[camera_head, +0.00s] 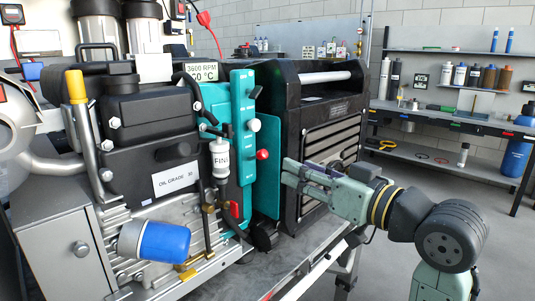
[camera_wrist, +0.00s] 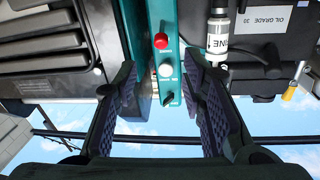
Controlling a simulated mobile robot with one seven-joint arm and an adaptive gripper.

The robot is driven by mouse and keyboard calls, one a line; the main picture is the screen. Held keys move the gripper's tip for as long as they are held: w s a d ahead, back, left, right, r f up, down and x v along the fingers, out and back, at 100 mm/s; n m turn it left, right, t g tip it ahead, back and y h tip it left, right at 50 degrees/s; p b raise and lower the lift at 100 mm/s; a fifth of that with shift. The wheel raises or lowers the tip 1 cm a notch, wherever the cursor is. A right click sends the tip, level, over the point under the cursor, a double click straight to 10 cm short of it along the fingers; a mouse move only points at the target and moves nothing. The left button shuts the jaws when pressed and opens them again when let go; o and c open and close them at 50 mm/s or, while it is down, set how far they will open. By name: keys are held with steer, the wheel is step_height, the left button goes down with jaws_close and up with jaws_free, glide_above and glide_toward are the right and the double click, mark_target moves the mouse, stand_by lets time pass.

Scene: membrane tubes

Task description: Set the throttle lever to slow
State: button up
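A teal control panel (camera_head: 242,100) stands upright on the engine unit. It carries a black lever (camera_head: 256,92), a white knob (camera_head: 253,125) and a red knob (camera_head: 263,155) in a column. The labels are too small to read, so I cannot tell which is the throttle lever. In the wrist view the red knob (camera_wrist: 161,41), white knob (camera_wrist: 165,70) and black lever (camera_wrist: 168,99) show between my fingers. My gripper (camera_head: 294,173) is open and empty, to the right of the panel and slightly below the red knob, apart from it.
A white FINE filter (camera_head: 220,158) with hoses is left of the panel. A black ribbed housing (camera_head: 325,130) with a metal handle stands close behind my gripper. A blue cylinder (camera_head: 164,242) is at the lower left. Shelves with bottles (camera_head: 475,76) are far right.

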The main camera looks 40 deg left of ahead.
mark_target(265, 155)
steer(key=p+x, duration=0.2)
steer(key=x, duration=0.8)
steer(key=shift+a, duration=0.25)
jaws_close()
